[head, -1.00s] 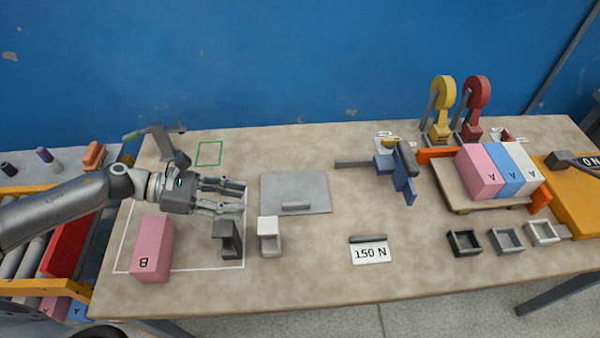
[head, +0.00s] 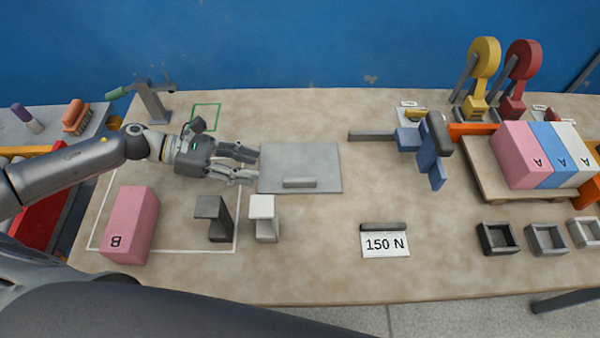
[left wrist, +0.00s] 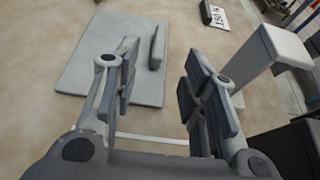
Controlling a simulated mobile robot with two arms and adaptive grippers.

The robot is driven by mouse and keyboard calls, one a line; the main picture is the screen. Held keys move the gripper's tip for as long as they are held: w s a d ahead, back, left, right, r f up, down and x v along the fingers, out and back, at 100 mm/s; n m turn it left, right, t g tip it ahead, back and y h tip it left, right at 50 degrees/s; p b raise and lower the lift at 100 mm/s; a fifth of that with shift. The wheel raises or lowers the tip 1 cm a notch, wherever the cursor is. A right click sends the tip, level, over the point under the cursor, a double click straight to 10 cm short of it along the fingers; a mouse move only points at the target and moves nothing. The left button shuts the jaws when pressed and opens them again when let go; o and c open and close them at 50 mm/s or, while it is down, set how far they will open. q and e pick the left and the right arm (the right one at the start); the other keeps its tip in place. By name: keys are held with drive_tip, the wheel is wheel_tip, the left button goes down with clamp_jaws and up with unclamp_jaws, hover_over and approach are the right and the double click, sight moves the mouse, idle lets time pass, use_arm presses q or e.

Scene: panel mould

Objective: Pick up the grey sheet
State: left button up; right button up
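The grey sheet (head: 318,160) lies flat on the table in the head view, with a raised grey bar-shaped grip (head: 299,183) near its front edge. In the left wrist view the sheet (left wrist: 88,62) lies ahead and to the left, its grip (left wrist: 157,47) standing up. My left gripper (head: 255,166) is at the sheet's left edge in the head view, its fingers pointing right. In the left wrist view the fingers (left wrist: 158,78) are spread apart with nothing between them. My right gripper is not in view.
A dark grey block stand (head: 212,218) and a white one (head: 263,217) stand in front of the gripper. A pink block (head: 131,224) marked B is at the left. A 150 N card (head: 385,243) lies right of centre. A blue clamp-like tool (head: 432,147) is right of the sheet.

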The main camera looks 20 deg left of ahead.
use_arm(q)
drive_tip(key=p, duration=0.2)
approach(300, 179)
drive_tip(key=shift+w+d, duration=0.3)
drive_tip(key=shift+d, duration=0.55)
drive_tip(key=shift+w+d+f, duration=0.2)
drive_tip(key=shift+d+f, duration=0.1)
drive_tip(key=shift+d, duration=0.2)
drive_tip(key=shift+d+f, duration=0.1)
drive_tip(key=shift+d, duration=0.25)
drive_tip(key=p+x, duration=0.2)
drive_tip(key=x, duration=0.1)
drive_tip(key=shift+d+f, duration=0.1)
drive_tip(key=shift+f, duration=0.2)
drive_tip(key=shift+w+d+f, duration=0.15)
drive_tip(key=shift+d+f, duration=0.15)
drive_tip(key=shift+d, duration=0.05)
clamp_jaws()
